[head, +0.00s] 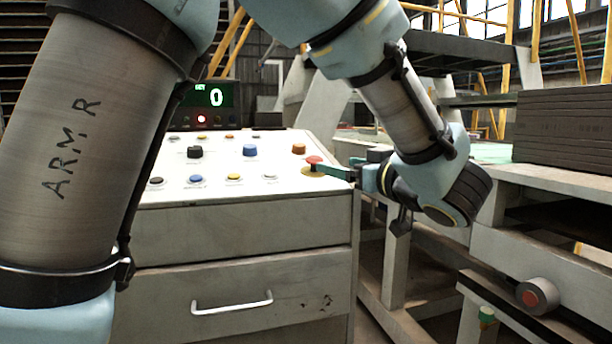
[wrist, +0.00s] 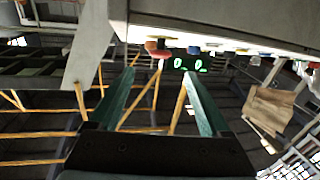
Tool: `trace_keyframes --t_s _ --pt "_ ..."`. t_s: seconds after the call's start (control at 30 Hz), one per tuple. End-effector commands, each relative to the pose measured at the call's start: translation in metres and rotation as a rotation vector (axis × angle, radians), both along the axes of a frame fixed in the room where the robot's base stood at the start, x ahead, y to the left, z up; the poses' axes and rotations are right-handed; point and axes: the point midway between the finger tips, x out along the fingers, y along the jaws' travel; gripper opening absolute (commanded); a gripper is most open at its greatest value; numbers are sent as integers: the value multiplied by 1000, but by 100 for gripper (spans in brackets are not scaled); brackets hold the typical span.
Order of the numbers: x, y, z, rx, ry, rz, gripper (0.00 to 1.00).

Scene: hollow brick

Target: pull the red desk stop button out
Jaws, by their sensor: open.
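The red desk stop button (head: 314,161) sits on a round yellow base (head: 313,172) at the right front corner of the sloped white control desk (head: 230,185). My gripper (head: 327,169) comes in from the right, its green fingers level with the button and close to it. In the wrist view the picture is upside down; the red button (wrist: 158,52) shows just beyond and between the two spread green fingertips (wrist: 159,73). The fingers are open with nothing between them. Whether a fingertip touches the button I cannot tell.
Other desk buttons stand to the left, including an orange one (head: 299,148), a blue one (head: 250,150) and a black one (head: 195,152). A display (head: 213,95) reading 0 stands behind. A bench with stacked grey slabs (head: 565,130) is at right.

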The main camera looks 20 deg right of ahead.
Motion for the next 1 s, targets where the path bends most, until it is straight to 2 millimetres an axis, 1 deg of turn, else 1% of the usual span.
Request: trace_keyframes --t_s 0.03,0.17,0.27,0.5,0.6,0.7,0.83,1.0 --pt "0 0 -3 0 0 0 81" --pt "10 1 -1 0 -1 2 81" --pt "25 3 0 1 -1 4 81" --pt "70 7 0 1 -1 3 81" --pt "86 9 -1 1 -1 3 81" --pt "97 9 -1 1 -1 1 81" --pt "105 10 -1 1 -1 1 81" --pt "107 10 -2 1 -1 -1 81"
